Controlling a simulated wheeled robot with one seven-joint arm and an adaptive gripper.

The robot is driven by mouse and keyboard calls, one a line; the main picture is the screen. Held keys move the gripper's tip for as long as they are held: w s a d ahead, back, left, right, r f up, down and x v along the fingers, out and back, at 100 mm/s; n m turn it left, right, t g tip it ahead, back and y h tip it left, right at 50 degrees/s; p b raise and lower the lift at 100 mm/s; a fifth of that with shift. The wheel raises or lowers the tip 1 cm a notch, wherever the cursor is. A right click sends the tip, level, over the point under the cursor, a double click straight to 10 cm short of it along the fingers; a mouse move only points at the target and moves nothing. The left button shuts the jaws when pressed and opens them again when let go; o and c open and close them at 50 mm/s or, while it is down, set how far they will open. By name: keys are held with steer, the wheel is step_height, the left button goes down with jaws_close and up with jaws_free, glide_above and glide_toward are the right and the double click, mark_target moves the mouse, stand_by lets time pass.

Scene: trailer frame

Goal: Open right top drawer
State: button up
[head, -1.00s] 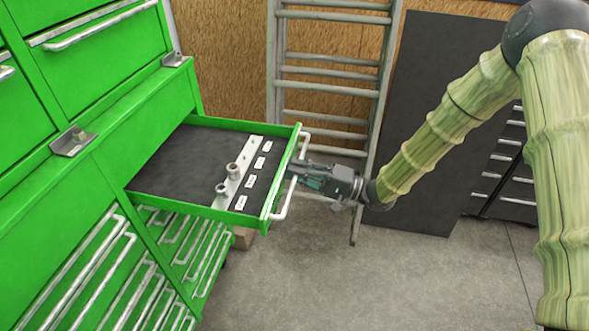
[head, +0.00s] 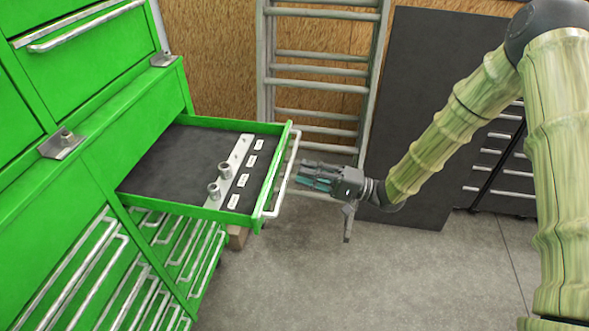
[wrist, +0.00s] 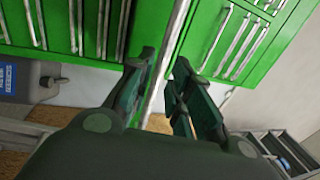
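The open drawer (head: 155,165) is pulled far out of the green cabinet. It has a dark liner, with a pale strip, small labels and two metal fittings inside. Its silver handle (head: 281,182) runs along the drawer's front. My gripper (head: 303,173) is just to the right of the handle, apart from it and empty. In the wrist view the fingers (wrist: 166,62) are spread, with a pale bar, likely this handle, showing in line with the gap between them.
The green cabinet (head: 135,120) fills the left, with an upper drawer (head: 95,60) shut and lower drawers with several silver handles (head: 190,245). A ladder (head: 320,70) and dark panel (head: 425,110) stand behind. Grey floor (head: 380,270) is clear in front.

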steer(key=v, duration=0.7)
steer(key=shift+f, duration=0.15)
steer(key=s+d+f+m+t+h, duration=0.1)
steer(key=s+f+h, duration=0.25)
steer(key=f, duration=0.45)
steer(key=s+d+f+t+h, duration=0.1)
steer(key=s+f+t+h, duration=0.2)
steer(key=f, duration=0.5)
steer(key=s+d+f+m+h, duration=0.1)
steer(key=s+f+h, duration=0.2)
steer(key=f+h, duration=0.35)
steer(key=s+d+f+n+g+h, duration=0.1)
steer(key=s+d+f+g+h, duration=0.1)
steer(key=s, duration=0.6)
steer(key=s+d+f+n+g+h, duration=0.1)
steer(key=s+d+f, duration=0.3)
steer(key=s, duration=0.5)
steer(key=s+d+f+n+g+h, duration=0.1)
steer(key=s+d+f+g+h, duration=0.2)
steer(key=s+d, duration=0.3)
steer(key=s+h, duration=0.1)
steer(key=s, duration=0.2)
steer(key=shift+g, duration=0.4)
steer(key=shift+w+f, duration=0.1)
steer(key=shift+f, duration=0.1)
